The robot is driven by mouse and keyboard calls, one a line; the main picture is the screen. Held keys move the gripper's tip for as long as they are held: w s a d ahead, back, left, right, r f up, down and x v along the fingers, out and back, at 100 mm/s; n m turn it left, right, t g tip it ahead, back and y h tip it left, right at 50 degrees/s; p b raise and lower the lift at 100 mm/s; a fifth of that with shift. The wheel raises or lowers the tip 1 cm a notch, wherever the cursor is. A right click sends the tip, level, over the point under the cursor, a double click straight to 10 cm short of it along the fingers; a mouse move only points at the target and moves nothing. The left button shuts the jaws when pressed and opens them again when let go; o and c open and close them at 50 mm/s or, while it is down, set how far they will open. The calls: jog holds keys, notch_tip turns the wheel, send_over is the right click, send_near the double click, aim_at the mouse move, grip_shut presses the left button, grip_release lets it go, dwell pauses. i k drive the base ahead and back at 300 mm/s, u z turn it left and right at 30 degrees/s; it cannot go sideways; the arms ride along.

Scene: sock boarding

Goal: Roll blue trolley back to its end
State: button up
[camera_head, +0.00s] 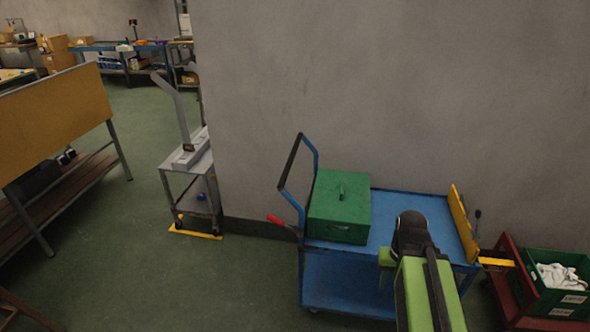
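The blue trolley (400,215) stands against the grey wall at the right of centre. It has an upper and a lower deck, and a push handle (288,165) with a black grip at its left end. A green box (340,205) with a handle on its lid sits on the left part of the upper deck. A red-gripped lever (276,220) sticks out by the handle end. A yellow board (463,222) stands at the deck's right end. My green and black arm covers part of the trolley's front. My gripper's fingers do not show.
A dark red stand (509,287) with a green crate (540,290) of white cloth is close to the trolley's right end. A grey cart (193,180) with a yellow floor strip (195,234) stands left. A yellow-panelled bench (50,120) is far left. Green floor between is clear.

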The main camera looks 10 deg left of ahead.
aim_at(338, 278)
jog(key=k, duration=1)
jog(key=u, duration=0.6)
jog(key=i, duration=1.25)
jog(key=u, duration=1.15)
jog(key=i, duration=1.15)
jog(key=u, duration=0.4)
jog(key=k, duration=0.6)
jog(key=z, duration=0.45)
jog(key=k, duration=0.1)
jog(key=u, duration=0.65)
jog(key=i, duration=0.7)
jog(key=z, duration=0.05)
